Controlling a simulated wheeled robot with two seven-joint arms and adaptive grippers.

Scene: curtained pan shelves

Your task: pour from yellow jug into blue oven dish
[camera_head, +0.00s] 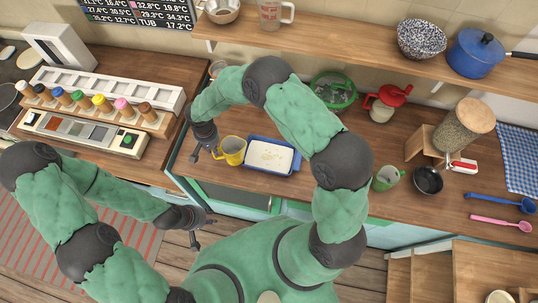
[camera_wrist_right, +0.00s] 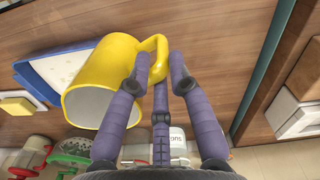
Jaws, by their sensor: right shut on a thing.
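The yellow jug (camera_head: 232,151) is just left of the blue oven dish (camera_head: 258,168) on the wooden counter and looks roughly upright. I cannot tell whether its base touches the counter. The dish has a pale, cream-coloured inside; its blue rim and part of its inside also show in the right wrist view (camera_wrist_right: 40,97). My right gripper (camera_head: 197,155) is shut on the jug's handle, seen between its fingers in the right wrist view (camera_wrist_right: 157,62). The jug's inside looks pale there, with its bottom hidden. My left gripper (camera_head: 202,231) is open and empty, low in front of the counter.
A green mug (camera_head: 386,177) and a dark bowl (camera_head: 428,180) stand to the right. A spice rack (camera_head: 98,103) is at left. A shelf (camera_head: 350,45) runs above the counter.

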